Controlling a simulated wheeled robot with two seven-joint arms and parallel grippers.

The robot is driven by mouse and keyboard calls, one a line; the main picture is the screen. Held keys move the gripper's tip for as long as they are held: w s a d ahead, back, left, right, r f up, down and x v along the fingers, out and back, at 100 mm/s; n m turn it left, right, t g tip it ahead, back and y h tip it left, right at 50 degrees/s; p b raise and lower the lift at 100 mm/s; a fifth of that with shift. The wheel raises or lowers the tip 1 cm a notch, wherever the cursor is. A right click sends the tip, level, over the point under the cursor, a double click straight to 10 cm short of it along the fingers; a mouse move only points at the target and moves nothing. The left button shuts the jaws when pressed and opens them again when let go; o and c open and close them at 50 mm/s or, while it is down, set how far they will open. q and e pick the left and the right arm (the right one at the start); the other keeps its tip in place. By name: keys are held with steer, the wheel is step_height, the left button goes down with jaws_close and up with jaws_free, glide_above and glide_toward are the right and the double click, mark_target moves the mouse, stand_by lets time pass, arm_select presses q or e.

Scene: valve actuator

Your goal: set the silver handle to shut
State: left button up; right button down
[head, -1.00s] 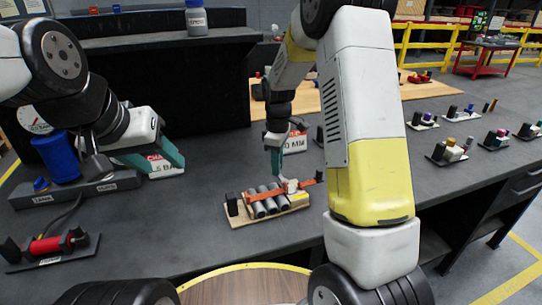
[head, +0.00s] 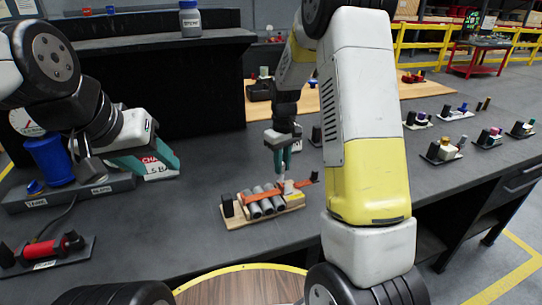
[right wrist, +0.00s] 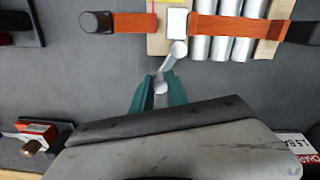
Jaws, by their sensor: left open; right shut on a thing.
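The valve actuator is a pale wooden board (head: 240,224) with several grey cylinders (head: 267,208) and an orange bar (head: 300,185). The silver handle (right wrist: 161,86) joins a round silver pivot (right wrist: 179,48) beside a white block (right wrist: 177,22). It also shows in the head view (head: 281,184), small and partly hidden. My right gripper (head: 281,172) is shut on the silver handle; in the right wrist view its teal fingers (right wrist: 160,92) are on both sides of the handle's near end. My left gripper (head: 168,163) is open and away from the actuator at the left.
A blue cylinder on a grey base (head: 50,160) and a red device (head: 42,248) stand at the left. Several small fixtures (head: 443,149) stand at the right. The dark bench around the board is mostly clear.

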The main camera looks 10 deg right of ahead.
steer(key=m, duration=0.1)
steer(key=d+m, duration=0.1)
steer(key=m, duration=0.1)
steer(key=s+d+m, duration=0.1)
steer(key=m, duration=0.1)
steer(key=shift+s, duration=0.1)
stand_by(0.5)
steer(key=c, duration=1.3)
jaws_free()
step_height(320, 180, up, 8)
